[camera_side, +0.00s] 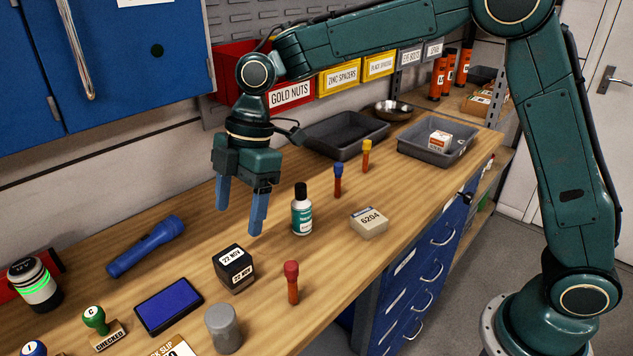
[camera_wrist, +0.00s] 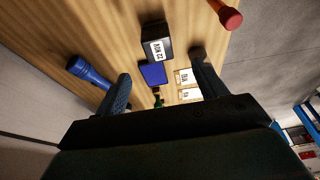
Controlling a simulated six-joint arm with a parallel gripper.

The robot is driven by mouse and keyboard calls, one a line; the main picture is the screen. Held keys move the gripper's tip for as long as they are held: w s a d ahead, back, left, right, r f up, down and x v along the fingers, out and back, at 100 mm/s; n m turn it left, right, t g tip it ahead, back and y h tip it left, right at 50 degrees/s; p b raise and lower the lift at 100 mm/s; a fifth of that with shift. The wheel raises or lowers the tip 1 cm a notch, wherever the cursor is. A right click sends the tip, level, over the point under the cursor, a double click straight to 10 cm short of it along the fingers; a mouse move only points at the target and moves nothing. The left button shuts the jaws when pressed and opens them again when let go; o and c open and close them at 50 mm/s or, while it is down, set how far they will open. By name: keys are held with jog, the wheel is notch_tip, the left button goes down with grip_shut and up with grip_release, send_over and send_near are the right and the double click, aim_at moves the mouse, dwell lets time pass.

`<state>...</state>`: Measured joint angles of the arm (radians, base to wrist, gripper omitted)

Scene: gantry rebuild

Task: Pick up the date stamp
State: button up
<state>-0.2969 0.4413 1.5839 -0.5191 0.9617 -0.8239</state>
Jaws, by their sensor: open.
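The date stamp (camera_side: 233,268) is a black block with white labels reading "22 NOV". It stands upright on the wooden bench in the side view. It also shows in the wrist view as a dark block (camera_wrist: 155,36) beyond my fingertips, towards the top and between them in the picture's width. My gripper (camera_side: 240,208) hangs above the bench with its blue fingers pointing down. The fingers are apart and nothing is between them. The tips are above the stamp and clear of it.
A blue ink pad (camera_side: 169,306) and a grey cylinder (camera_side: 223,329) are close to the stamp. A red-capped marker (camera_side: 291,283) and a bottle (camera_side: 302,213) stand to its right. A blue flashlight (camera_side: 146,246) lies to the left. Bare bench lies between flashlight and stamp.

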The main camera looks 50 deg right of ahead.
aim_at(232, 256)
jog(key=x, duration=0.6)
jog(key=shift+f, duration=0.35)
jog(key=shift+x, duration=2.55)
jog(key=shift+w+a, duration=0.1)
jog(key=shift+w, duration=0.05)
jog(key=c, duration=1.1)
